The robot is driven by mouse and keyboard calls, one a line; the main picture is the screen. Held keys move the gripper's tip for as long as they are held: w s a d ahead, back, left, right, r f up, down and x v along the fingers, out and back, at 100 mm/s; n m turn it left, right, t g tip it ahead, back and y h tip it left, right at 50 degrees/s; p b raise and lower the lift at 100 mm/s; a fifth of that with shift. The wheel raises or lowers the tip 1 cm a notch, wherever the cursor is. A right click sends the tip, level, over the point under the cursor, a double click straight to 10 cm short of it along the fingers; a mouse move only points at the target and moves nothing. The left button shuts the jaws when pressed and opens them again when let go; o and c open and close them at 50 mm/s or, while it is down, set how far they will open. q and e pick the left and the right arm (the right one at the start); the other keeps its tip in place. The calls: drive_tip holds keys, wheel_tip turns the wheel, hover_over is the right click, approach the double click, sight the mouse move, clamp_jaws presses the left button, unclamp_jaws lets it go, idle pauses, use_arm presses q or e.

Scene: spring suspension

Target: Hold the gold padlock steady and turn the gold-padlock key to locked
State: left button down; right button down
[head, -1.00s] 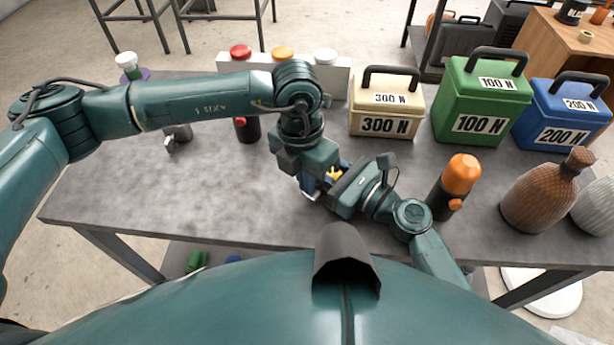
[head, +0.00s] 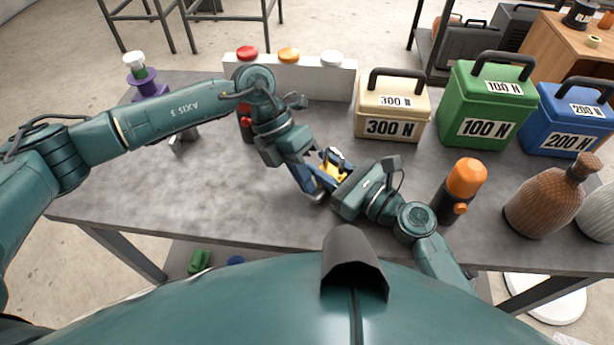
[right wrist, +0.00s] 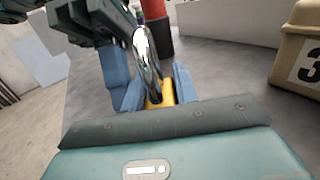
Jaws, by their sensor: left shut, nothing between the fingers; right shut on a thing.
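The gold padlock (head: 334,172) is near the middle of the table in the head view. My right gripper (head: 337,178) comes from the right and is shut on it. In the right wrist view, the padlock's yellow body (right wrist: 160,94) is between the blue fingers, with its silver shackle (right wrist: 146,52) rising above. My left gripper (head: 318,195) is shut and empty, its blue fingers tilted down just left of the padlock. Its fingers also show at the left in the right wrist view (right wrist: 116,78). I cannot make out the key or which way it is turned.
A white box with red, orange and white buttons (head: 345,80) stands behind. Cream (head: 393,128), green (head: 480,132) and blue (head: 562,140) weights stand at the back right. An orange-topped black cylinder (head: 464,180) is close to my right arm.

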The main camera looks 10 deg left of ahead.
use_arm(q)
drive_tip(key=shift+w+a+f+g+h, duration=0.2)
drive_tip(key=shift+f+g+h, duration=0.25)
drive_tip(key=shift+g+h, duration=0.4)
drive_tip(key=shift+a+f+h, duration=0.1)
drive_tip(key=shift+f+h, duration=0.05)
drive_tip(key=shift+h, duration=0.1)
drive_tip(key=shift+a+f, duration=0.1)
drive_tip(key=shift+f, duration=0.25)
drive_tip(key=shift+s+d+r, duration=0.2)
drive_tip(key=shift+s+d, duration=0.05)
drive_tip(key=shift+d, duration=0.2)
drive_tip(key=shift+s+d+r, duration=0.15)
drive_tip(key=shift+s+d, duration=0.1)
drive_tip(key=shift+d, duration=0.15)
drive_tip(key=v, duration=1.2)
drive_tip(key=shift+w+a, duration=0.2)
drive_tip(key=shift+a, duration=0.3)
drive_tip(key=shift+f, duration=0.15)
use_arm(e)
drive_tip(key=c, duration=1)
unclamp_jaws()
